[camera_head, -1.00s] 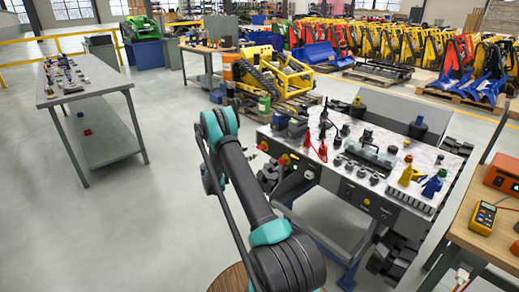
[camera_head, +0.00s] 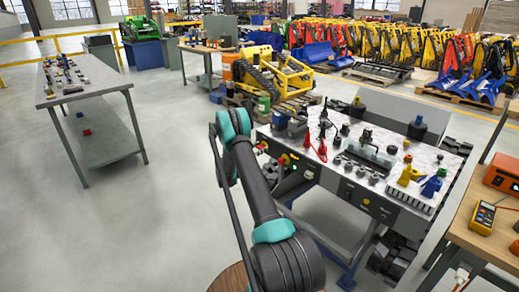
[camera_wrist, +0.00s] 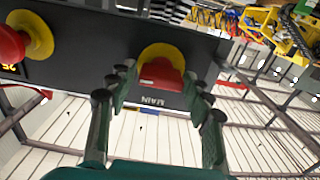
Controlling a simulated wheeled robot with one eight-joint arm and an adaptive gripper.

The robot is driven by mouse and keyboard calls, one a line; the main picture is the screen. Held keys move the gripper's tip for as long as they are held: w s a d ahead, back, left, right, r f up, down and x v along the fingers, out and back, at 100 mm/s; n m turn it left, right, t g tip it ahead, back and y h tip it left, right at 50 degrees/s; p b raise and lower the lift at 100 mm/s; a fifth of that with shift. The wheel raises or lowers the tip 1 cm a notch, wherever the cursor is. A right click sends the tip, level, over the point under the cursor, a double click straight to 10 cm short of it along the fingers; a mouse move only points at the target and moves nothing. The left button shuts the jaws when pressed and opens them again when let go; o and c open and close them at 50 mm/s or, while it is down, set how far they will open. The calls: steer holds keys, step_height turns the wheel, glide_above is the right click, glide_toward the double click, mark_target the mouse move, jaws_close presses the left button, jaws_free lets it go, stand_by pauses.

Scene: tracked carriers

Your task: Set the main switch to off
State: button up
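The main switch (camera_wrist: 161,72) is a red handle on a round yellow plate, set in a dark panel (camera_wrist: 95,45) above an upside-down label reading MAIN. In the head view, the switch (camera_head: 262,146) seems to be the leftmost red-and-yellow control on the bench front. My gripper (camera_wrist: 158,80) is open in the wrist view, with one finger on each side of the red handle. I see no clear contact, and cannot tell which position the handle is set to. In the head view my gripper is hidden behind my arm.
A red button on a yellow ring (camera_wrist: 12,42) sits beside the switch. The bench top (camera_head: 385,135) carries fittings, red cables and coloured parts. A wooden table (camera_head: 470,235) with a yellow meter (camera_head: 482,217) stands at right, a grey table (camera_head: 85,80) at left. Open floor lies between.

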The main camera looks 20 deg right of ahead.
steer(key=c, duration=0.8)
steer(key=shift+n, duration=0.4)
steer(key=n, duration=0.3)
steer(key=shift+w+a+n, duration=0.1)
steer(key=shift+n, duration=0.3)
steer(key=n, duration=0.4)
steer(key=shift+w+f+n, duration=0.1)
steer(key=shift+n, duration=0.2)
steer(key=n, duration=0.4)
steer(key=shift+n, duration=0.3)
steer(key=shift+w+a+f+n, duration=0.1)
steer(key=shift+f+n, duration=0.05)
steer(key=shift+n, duration=1.75)
